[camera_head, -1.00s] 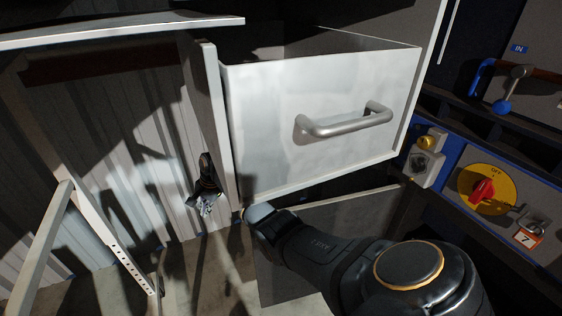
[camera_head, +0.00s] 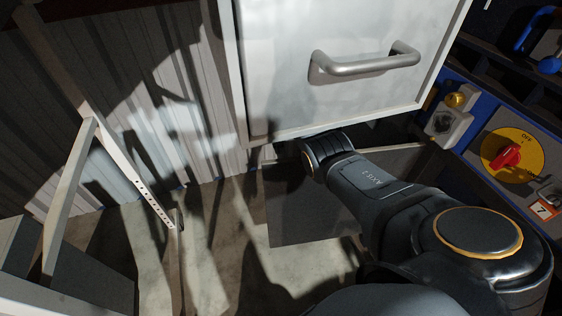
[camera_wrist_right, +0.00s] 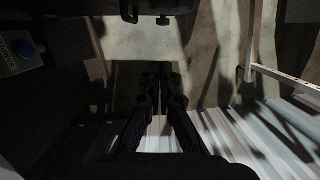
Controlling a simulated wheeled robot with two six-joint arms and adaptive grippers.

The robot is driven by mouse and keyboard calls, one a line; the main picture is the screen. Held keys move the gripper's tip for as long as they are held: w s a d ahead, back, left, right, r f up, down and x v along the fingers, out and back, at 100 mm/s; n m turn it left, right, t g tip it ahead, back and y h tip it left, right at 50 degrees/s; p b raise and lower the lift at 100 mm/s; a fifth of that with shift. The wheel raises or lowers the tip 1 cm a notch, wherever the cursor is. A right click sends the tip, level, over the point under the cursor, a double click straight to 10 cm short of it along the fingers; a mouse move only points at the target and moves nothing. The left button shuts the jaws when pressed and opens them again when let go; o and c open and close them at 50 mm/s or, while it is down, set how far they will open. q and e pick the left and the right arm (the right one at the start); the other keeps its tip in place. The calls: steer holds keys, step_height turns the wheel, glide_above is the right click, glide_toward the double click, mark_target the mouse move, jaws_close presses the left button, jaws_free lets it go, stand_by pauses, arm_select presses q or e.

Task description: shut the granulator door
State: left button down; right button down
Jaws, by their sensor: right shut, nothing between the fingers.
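I cannot make out the granulator door for certain in these views. A red rotary switch (camera_head: 506,157) on a yellow disc marked OFF sits on a blue-edged panel at the right of the head view. My right arm comes in from the lower right of the head view, and its forward end passes under a white drawer-like box, which hides the fingers. The right wrist view shows my right gripper (camera_wrist_right: 161,76) with its dark fingers together and nothing between them. My left gripper is in neither current view.
The white box (camera_head: 280,85) with a metal bar handle (camera_head: 365,62) stands over my right arm. A pale perforated frame (camera_head: 135,180) stands at the left. Concrete floor shows between.

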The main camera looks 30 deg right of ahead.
steer(key=s+f+p, duration=0.1)
steer(key=s+a+f+p, duration=0.1)
steer(key=s, duration=0.1)
steer(key=s+a+f+p, duration=0.1)
steer(key=shift+s+a+f, duration=0.1)
steer(key=shift+s+f, duration=0.1)
stand_by(0.3)
